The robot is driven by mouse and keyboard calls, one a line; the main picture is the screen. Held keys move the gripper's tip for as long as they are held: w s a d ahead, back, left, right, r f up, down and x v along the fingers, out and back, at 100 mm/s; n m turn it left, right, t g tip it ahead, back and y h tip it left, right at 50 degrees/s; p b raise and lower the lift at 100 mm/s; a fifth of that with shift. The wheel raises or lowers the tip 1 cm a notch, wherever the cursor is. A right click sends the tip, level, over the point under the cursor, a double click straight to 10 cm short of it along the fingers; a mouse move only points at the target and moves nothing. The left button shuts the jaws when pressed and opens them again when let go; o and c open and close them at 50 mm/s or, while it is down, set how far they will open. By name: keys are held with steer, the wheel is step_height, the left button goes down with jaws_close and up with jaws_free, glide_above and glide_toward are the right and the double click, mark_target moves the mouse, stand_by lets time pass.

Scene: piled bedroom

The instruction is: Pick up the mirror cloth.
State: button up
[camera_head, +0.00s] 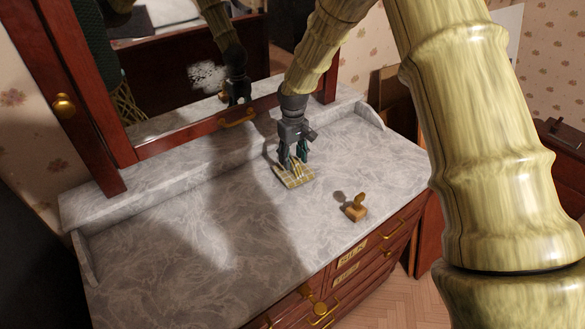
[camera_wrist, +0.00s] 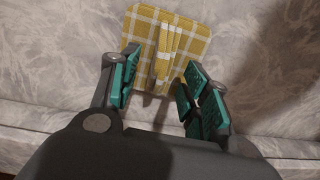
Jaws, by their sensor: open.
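The mirror cloth is a folded yellow and white checked cloth (camera_head: 294,178) lying on the grey marble top of the dresser, with a raised fold along its middle. It also shows in the wrist view (camera_wrist: 147,33). My gripper (camera_head: 293,162) points down at the cloth, its fingers open. In the wrist view the teal-padded fingers (camera_wrist: 158,90) stand apart on either side of the raised fold's near end. I cannot tell whether they touch the cloth. Nothing is held.
A small wooden object with a knob (camera_head: 356,209) stands to the right of the cloth, near the dresser's front edge. A framed mirror (camera_head: 165,100) rises behind, above a low marble ledge (camera_head: 160,160). The left of the marble top (camera_head: 170,250) is clear.

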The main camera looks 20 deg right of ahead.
steer(key=shift+f+p, duration=0.4)
steer(key=shift+f, duration=1.05)
jaws_close()
